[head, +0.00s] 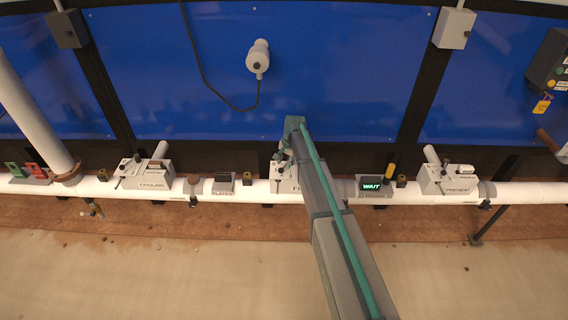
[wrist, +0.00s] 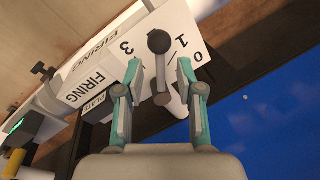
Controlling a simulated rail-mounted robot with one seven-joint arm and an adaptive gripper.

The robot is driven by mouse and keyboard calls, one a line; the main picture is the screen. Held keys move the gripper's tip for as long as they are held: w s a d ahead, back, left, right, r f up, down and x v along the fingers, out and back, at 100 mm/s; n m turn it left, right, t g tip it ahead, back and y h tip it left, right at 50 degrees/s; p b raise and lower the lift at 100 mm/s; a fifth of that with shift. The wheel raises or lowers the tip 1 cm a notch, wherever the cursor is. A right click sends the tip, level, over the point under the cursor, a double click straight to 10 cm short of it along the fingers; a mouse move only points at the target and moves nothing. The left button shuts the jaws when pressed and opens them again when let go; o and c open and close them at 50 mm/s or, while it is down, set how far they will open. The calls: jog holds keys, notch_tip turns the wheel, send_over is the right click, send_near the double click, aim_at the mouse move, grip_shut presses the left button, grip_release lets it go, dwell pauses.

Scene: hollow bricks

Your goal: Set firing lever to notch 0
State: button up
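The 0 (wrist: 198,57) is at the panel's right end. My gripper (wrist: 159,70) is open, with a teal finger on each side of the stem, apart from it. In the head view, my arm hides most of the firing box (head: 283,186); my gripper (head: 291,150) is above it.
A white pipe (head: 330,193) carries the boxes. A display reading WAIT (head: 371,186) stands close right of my arm. A blue panel (head: 340,60) is behind.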

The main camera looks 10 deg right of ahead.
jog(key=shift+w+a+f, duration=0.15)
jog(key=shift+f, duration=1.05)
grip_shut()
